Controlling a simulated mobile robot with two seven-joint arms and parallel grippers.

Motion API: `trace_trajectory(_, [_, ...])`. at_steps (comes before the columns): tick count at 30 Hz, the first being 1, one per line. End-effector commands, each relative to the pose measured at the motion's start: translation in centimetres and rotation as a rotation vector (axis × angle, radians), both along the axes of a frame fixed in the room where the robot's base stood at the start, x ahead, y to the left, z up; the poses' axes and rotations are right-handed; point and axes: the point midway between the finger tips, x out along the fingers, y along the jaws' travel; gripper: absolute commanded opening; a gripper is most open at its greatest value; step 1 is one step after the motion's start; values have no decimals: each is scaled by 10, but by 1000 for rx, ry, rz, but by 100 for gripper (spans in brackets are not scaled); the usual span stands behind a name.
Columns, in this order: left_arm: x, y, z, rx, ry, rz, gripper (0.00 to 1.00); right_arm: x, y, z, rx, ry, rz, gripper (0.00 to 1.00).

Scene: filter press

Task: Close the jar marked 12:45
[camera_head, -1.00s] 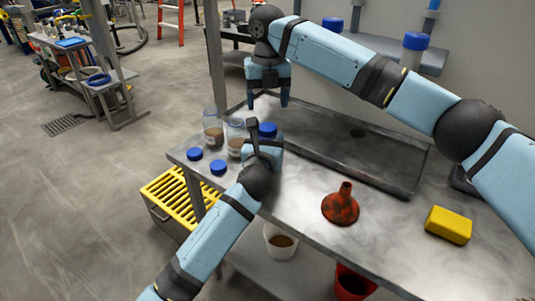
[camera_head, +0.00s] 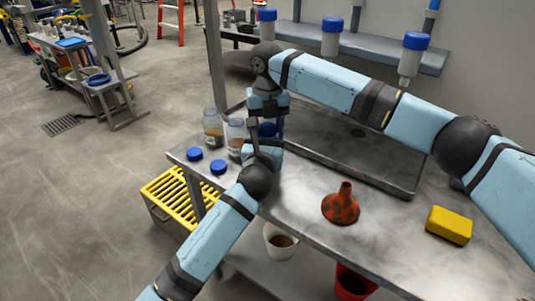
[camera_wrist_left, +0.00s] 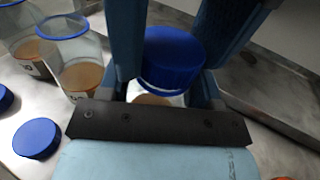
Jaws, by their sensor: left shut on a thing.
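My left gripper (camera_head: 264,148) is shut on a clear jar (camera_wrist_left: 150,99) with brown contents. A blue lid (camera_wrist_left: 173,55) sits on top of this jar, with a pale ring below it; whether it is screwed down cannot be seen. My right gripper (camera_head: 268,122) is above the jar, pointing down, its spread fingers on either side of the lid; contact is unclear. Two lidless jars with brown contents, a left one (camera_head: 212,130) and a nearer one (camera_head: 236,138), stand to the left. No label is readable, so I cannot tell which is marked 12:45.
Two loose blue lids, one left (camera_head: 194,154) and one right (camera_head: 218,168), lie near the bench's left edge. A red funnel (camera_head: 341,206) and a yellow block (camera_head: 449,225) lie on the right. A shallow metal tray (camera_head: 375,165) is behind. Blue-capped bottles (camera_head: 331,34) line the back shelf.

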Motion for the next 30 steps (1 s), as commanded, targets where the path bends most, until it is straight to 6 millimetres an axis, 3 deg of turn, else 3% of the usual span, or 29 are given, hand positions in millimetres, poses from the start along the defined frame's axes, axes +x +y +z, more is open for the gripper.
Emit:
trace_trajectory(3, [0,0,0,0,0,0,0,0,0,0,0,0,0,21])
trace_trajectory(9, [0,0,0,0,0,0,0,0,0,0,1,0,-41,21])
trace_trajectory(21, [0,0,0,0,0,0,0,0,0,0,2,1,-737,21])
trace_trajectory(30, [0,0,0,0,0,0,0,0,0,0,1,-1,-852,21])
